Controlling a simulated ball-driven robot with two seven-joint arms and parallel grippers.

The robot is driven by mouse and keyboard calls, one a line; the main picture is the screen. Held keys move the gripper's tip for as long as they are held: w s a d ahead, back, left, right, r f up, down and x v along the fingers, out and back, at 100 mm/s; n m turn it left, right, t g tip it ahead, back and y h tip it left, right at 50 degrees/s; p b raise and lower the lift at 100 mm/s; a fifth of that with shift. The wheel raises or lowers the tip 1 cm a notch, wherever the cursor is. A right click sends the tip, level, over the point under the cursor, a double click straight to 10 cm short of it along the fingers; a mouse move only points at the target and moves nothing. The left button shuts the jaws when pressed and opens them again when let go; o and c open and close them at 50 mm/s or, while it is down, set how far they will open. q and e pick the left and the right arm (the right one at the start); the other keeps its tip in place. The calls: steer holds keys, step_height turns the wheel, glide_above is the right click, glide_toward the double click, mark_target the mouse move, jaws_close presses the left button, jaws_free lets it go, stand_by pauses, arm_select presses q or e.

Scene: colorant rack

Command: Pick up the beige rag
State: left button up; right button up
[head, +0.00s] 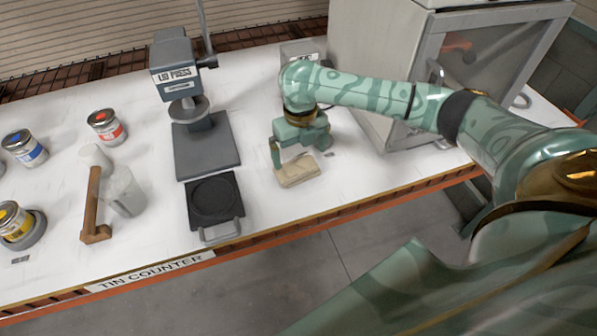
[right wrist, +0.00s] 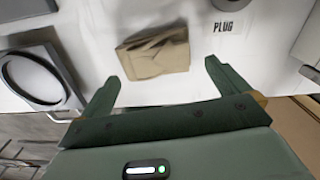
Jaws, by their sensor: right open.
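The beige rag (head: 297,171) lies folded on the white counter near its front edge. In the right wrist view, the rag (right wrist: 153,55) lies ahead of my right gripper (right wrist: 160,72), roughly between its two fingertips and a little beyond them. My right gripper (head: 296,157) is open and empty, with its fingers pointing down just above and beside the rag in the head view. I cannot tell whether a finger touches the rag. My left gripper is not in view.
The lid press (head: 205,148) and a black pad with a handle (head: 214,199) stand left of the rag. A white cabinet (head: 370,75) stands to the right, behind my arm. Paint tins (head: 106,126), a mallet (head: 94,200) and a clear container (head: 124,191) are farther left.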

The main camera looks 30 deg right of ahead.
mark_target(299, 165)
step_height(299, 165, down, 6)
steer(key=shift+w+r+b, duration=0.1)
steer(key=shift+w+b, duration=0.05)
steer(key=shift+b, duration=0.95)
steer(key=shift+r, duration=0.1)
steer(key=c, duration=0.7)
steer(key=shift+r, duration=0.1)
steer(key=shift+r+p, duration=0.3)
steer(key=shift+r, duration=0.05)
step_height(299, 165, up, 3)
steer(key=shift+f+p, duration=0.15)
steer(key=shift+p, duration=0.45)
steer(key=a+r+p, duration=0.1)
steer(key=r, duration=0.1)
steer(key=s+a+r+p, duration=0.1)
steer(key=a+r, duration=0.1)
steer(key=s+a+r+p, duration=0.1)
steer(key=a+r, duration=0.1)
steer(key=shift+r, duration=0.2)
steer(key=s+a+r+p, duration=0.2)
steer(key=s+a+r, duration=0.1)
steer(key=a, duration=0.5)
steer(key=shift+s, duration=0.35)
